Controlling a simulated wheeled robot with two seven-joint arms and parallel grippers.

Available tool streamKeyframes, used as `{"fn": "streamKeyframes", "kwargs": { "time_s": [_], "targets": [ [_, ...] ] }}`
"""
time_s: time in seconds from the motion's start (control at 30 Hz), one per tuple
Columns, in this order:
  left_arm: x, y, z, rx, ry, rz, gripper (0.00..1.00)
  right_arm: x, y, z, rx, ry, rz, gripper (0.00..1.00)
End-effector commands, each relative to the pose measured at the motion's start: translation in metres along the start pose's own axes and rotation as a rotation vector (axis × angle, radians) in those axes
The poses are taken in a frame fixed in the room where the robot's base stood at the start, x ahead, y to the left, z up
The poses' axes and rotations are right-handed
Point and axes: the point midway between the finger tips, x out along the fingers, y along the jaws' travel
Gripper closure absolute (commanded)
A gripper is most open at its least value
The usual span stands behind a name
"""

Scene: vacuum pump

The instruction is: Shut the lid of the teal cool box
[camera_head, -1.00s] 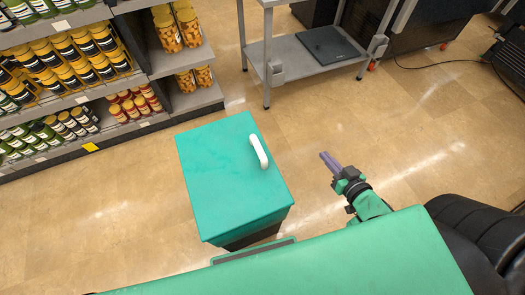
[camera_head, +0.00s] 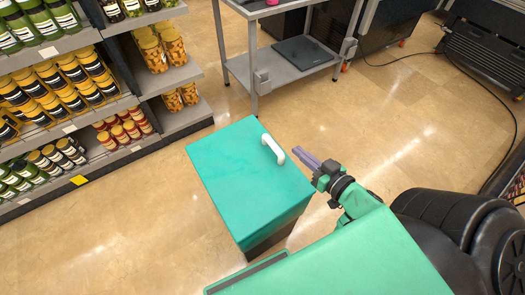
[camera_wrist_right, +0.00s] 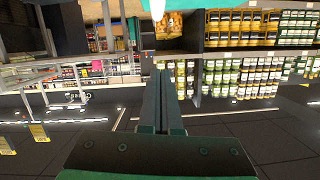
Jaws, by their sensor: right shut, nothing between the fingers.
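The teal cool box (camera_head: 247,180) stands on the floor in the middle of the head view. Its flat teal lid covers the top, and I see no open gap from this angle. A white handle (camera_head: 273,149) sits on the lid near its right edge. My right gripper (camera_head: 297,153) is shut and empty, just right of the handle and apart from it in the picture. In the right wrist view, the shut fingers (camera_wrist_right: 164,78) point forward, with the white handle (camera_wrist_right: 158,9) partly showing at the top edge. My left gripper is not in view.
Shelves of jars (camera_head: 60,95) stand at the left. A grey metal table (camera_head: 285,65) with a dark flat item on its lower shelf stands behind the box. A black cable (camera_head: 470,75) runs over the floor at the right. Open floor lies between.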

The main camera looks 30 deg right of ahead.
Motion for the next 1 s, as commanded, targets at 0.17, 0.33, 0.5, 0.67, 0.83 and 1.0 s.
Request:
{"fn": "streamKeyframes", "kwargs": {
  "time_s": [0.17,0.33,0.5,0.67,0.83,1.0],
  "targets": [
    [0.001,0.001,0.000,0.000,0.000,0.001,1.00,0.018,0.000,0.000,-0.002,0.003,-0.002,1.00],
    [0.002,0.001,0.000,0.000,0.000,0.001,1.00,0.055,0.000,-0.001,-0.004,0.004,-0.002,1.00],
    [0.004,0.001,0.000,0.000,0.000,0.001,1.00,0.092,0.000,-0.001,-0.003,0.003,-0.001,1.00],
    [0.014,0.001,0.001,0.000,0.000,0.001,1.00,0.106,0.001,0.025,0.003,-0.002,0.002,1.00],
    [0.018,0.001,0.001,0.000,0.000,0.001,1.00,0.109,0.000,0.039,0.001,-0.001,0.001,1.00],
    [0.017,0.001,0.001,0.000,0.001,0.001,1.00,0.109,0.000,0.039,0.000,0.000,-0.001,1.00]
  ]
}}
